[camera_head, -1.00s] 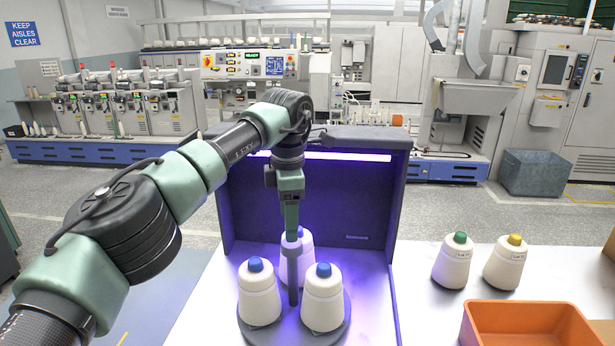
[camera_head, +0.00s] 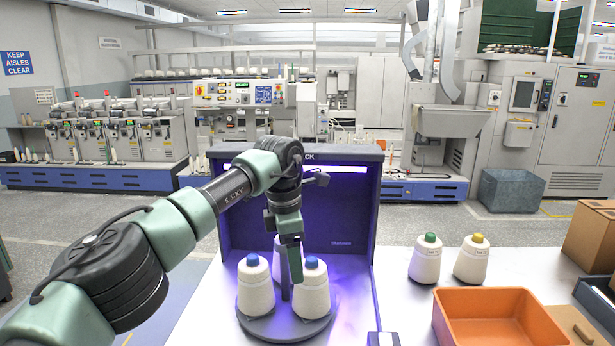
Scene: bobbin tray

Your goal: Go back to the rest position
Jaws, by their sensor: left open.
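My left gripper (camera_head: 292,252) hangs pointing down in front of the third bobbin, above the tray's post. Its jaws are open with nothing seen between them. Three cream bobbins with blue caps stand upright on a round grey tray (camera_head: 270,334) inside the lit booth: one at the front left (camera_head: 255,292), one at the front right (camera_head: 311,293), one behind (camera_head: 280,262), partly hidden by the gripper and post. My right gripper does not show.
The dark booth (camera_head: 350,225) glows violet around the tray. A green-capped bobbin (camera_head: 426,264) and a yellow-capped bobbin (camera_head: 470,264) stand to its right. An orange bin (camera_head: 490,296) and a cardboard box (camera_head: 592,238) are further right. White table shows between booth and bin.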

